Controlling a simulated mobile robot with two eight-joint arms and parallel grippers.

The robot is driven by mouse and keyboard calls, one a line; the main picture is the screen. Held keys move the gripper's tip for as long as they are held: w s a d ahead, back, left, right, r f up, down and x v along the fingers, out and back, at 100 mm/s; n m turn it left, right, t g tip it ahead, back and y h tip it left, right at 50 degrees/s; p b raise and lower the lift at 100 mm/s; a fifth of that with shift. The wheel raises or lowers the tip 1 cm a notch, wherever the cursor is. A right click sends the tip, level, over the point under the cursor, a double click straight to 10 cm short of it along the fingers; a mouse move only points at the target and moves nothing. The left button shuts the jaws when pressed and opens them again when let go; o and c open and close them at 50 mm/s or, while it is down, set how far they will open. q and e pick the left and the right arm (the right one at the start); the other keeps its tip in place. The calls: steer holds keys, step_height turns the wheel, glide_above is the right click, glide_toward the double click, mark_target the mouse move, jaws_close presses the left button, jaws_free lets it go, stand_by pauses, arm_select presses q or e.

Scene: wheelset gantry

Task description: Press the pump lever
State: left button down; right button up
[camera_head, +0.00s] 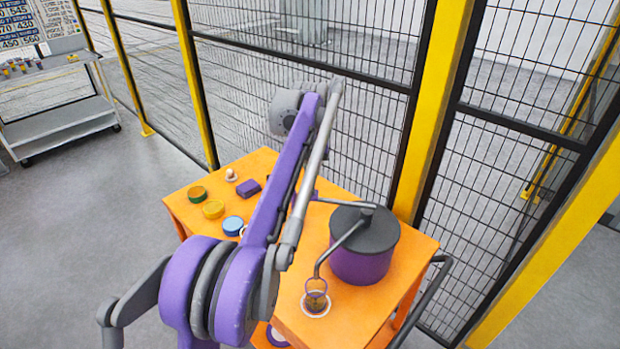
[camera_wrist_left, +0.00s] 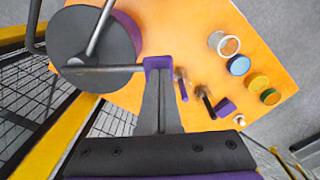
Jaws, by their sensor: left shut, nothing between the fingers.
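The pump is a purple drum with a dark grey lid (camera_head: 362,236) on the right part of an orange table. Its lever (camera_head: 340,203) is a thin grey bar running left from the lid's centre. The lever also shows in the left wrist view (camera_wrist_left: 105,69). A bent grey spout (camera_head: 338,246) comes down over a small glass (camera_head: 316,297). My left gripper (camera_wrist_left: 158,64) is shut and empty, its purple tips at the lever's free end. I cannot tell whether they touch it. In the head view my arm mostly hides that gripper. My right gripper is out of view.
On the table (camera_head: 350,322) are green (camera_head: 197,194), yellow (camera_head: 213,209) and blue (camera_head: 233,225) round containers and a purple block (camera_head: 248,188). A mesh fence with yellow posts (camera_head: 430,110) stands close behind. A grey cart (camera_head: 60,125) is far left; the floor between is clear.

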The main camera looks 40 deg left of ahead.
mark_target(304, 197)
arm_select(q)
steer(key=shift+f, duration=0.1)
steer(key=f, duration=0.1)
steer(key=a+f+t+h+b, duration=0.1)
steer(key=f, duration=0.1)
steer(key=s+f+h, duration=0.1)
steer(key=shift+a+f+t, duration=0.15)
steer(key=shift+f+t, duration=0.05)
steer(key=shift+t, duration=0.1)
steer(key=shift+s+f+b, duration=0.15)
steer(key=shift+f+b, duration=0.15)
steer(key=shift+f, duration=0.1)
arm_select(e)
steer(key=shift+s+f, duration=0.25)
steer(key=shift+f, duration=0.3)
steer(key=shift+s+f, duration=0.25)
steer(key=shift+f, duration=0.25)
arm_select(q)
steer(key=shift+f, duration=0.1)
